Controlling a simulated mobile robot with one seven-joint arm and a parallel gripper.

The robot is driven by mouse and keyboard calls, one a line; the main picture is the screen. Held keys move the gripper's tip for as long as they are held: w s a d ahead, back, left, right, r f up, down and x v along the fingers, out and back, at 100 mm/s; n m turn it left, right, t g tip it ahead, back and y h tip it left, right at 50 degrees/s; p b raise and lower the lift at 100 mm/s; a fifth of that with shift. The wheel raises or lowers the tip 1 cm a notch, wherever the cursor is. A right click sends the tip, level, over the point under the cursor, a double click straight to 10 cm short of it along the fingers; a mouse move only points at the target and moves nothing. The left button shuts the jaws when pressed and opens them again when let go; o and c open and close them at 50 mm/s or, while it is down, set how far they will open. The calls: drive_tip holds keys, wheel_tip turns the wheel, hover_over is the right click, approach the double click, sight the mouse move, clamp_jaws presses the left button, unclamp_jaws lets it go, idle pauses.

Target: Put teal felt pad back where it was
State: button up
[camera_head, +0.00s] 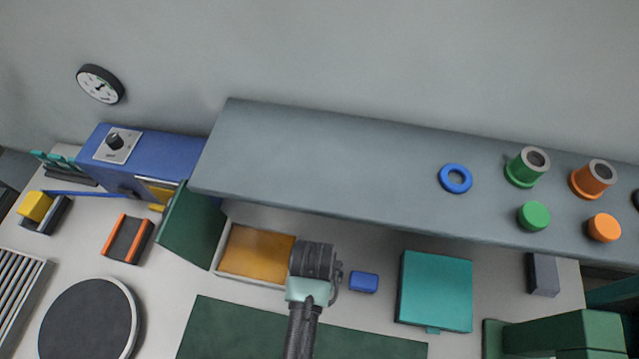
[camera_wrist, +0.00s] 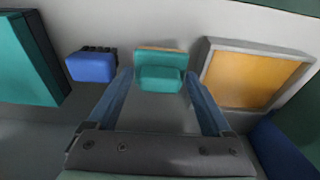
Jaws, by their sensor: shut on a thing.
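My gripper (camera_wrist: 161,88) is shut on the teal felt pad (camera_wrist: 161,80), a teal block with a tan edge along its top in the wrist view. In the head view my gripper (camera_head: 314,265) is seen from above, beside the right edge of the open white box with the orange floor. The pad and the fingertips are hidden there by my wrist. I cannot tell whether the pad touches the table.
The white box (camera_head: 252,283) has an open green lid (camera_head: 191,226). A blue block (camera_head: 363,282) lies just right of my gripper, with a teal box (camera_head: 436,290) further right. A grey shelf (camera_head: 330,165) overhangs the back. A green mat (camera_head: 260,335) lies in front.

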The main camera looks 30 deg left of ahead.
drive_tip(key=shift+w+a, duration=0.2)
drive_tip(key=shift+w, duration=0.4)
drive_tip(key=shift+w+f, duration=0.15)
drive_tip(key=shift+f, duration=0.1)
drive_tip(key=shift+f+p, duration=0.5)
drive_tip(key=shift+f, duration=1)
drive_tip(key=shift+f, duration=0.2)
drive_tip(key=o, duration=1)
drive_tip(key=shift+r, duration=0.1)
drive_tip(key=shift+c, duration=0.2)
drive_tip(key=r, duration=0.4)
drive_tip(key=s+r, duration=0.1)
drive_tip(key=r, duration=0.7)
drive_tip(key=shift+s+d, duration=0.25)
drive_tip(key=shift+s, duration=0.1)
